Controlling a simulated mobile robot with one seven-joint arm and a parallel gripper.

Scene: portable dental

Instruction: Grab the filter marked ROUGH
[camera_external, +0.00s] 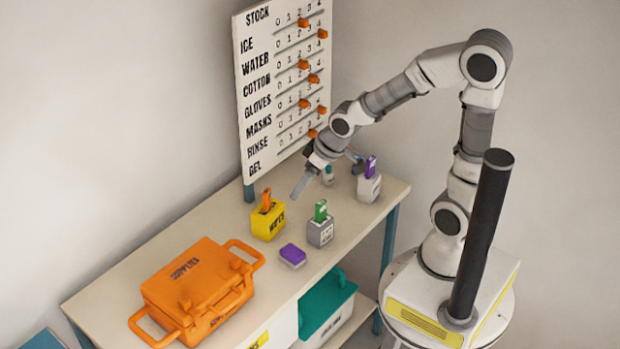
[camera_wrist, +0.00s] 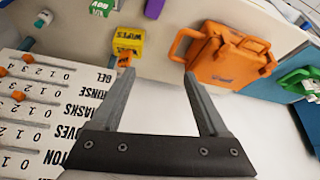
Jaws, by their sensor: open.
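I cannot read the word ROUGH on anything in either view, so I cannot tell which item is that filter. Candidates on the table are a green piece (camera_external: 321,211) upright in a grey holder (camera_external: 320,233), a purple piece (camera_external: 371,166) upright in a pale holder (camera_external: 369,188), and an orange piece (camera_external: 267,199) in a yellow box (camera_external: 268,222) marked WIPES. A purple block (camera_external: 293,255) lies on the table. My gripper (camera_external: 299,188) is open and empty above the table, between the yellow box and the pale holder. Its open fingers (camera_wrist: 160,74) frame bare surface in the wrist view.
An orange supplies case (camera_external: 198,285) fills the table's near left end. The STOCK board (camera_external: 284,80) with orange sliders stands behind my gripper. A small pale item (camera_external: 328,176) is partly hidden behind it. A teal-lidded bin (camera_external: 325,300) sits below the table edge.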

